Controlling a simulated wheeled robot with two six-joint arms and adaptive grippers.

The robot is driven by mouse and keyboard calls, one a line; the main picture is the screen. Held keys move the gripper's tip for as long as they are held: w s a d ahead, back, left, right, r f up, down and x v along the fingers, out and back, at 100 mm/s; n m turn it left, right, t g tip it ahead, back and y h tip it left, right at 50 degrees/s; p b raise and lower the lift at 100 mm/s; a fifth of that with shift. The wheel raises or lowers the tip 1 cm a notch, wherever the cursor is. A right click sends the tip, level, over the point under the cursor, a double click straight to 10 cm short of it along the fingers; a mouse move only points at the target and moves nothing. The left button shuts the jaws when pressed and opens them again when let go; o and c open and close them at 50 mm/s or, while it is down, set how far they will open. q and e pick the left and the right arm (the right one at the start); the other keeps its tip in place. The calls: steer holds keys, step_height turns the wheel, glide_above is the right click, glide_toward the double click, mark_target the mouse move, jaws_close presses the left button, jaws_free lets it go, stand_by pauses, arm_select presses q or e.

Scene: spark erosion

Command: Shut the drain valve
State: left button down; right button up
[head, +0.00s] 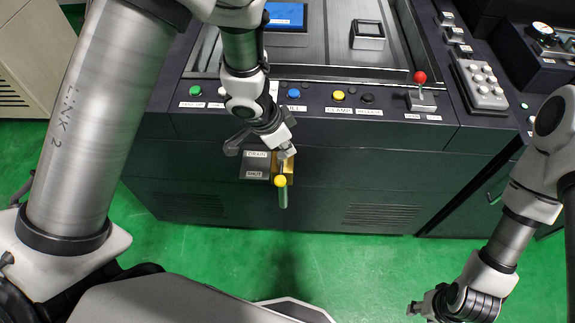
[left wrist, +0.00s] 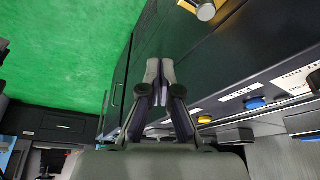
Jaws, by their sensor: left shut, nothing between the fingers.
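The drain valve (head: 283,168) is a brass-coloured fitting on the dark machine front, beside a plate (head: 255,166) lettered DRAIN and SHUT. A yellow round end (head: 280,181) shows on it, with a green tube-like part (head: 283,198) hanging below. My left gripper (head: 286,152) is just above the valve in the head view and partly covers it; I cannot tell whether they touch. In the left wrist view its fingers (left wrist: 158,72) are together and empty, with a brass-and-silver cylinder end (left wrist: 205,11) beyond, apart from them. My right gripper (head: 416,309) is low at the right, its fingers unclear.
Above the valve, the control panel carries a blue button (head: 294,93), a yellow button (head: 338,95) and a red-knobbed lever (head: 420,78). A grey button box (head: 481,82) stands right. Green floor (head: 345,265) lies open in front.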

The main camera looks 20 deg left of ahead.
arm_select(q)
steer(key=b, duration=0.3)
glide_toward(281, 170)
steer(key=d+f, duration=0.5)
steer(key=f, duration=0.2)
steer(key=shift+w+a+r, duration=0.1)
steer(key=shift+w+r, duration=0.1)
steer(key=shift+w, duration=0.3)
steer(key=shift+s, duration=0.1)
steer(key=shift+a+m, duration=0.15)
steer(key=shift+m, duration=0.15)
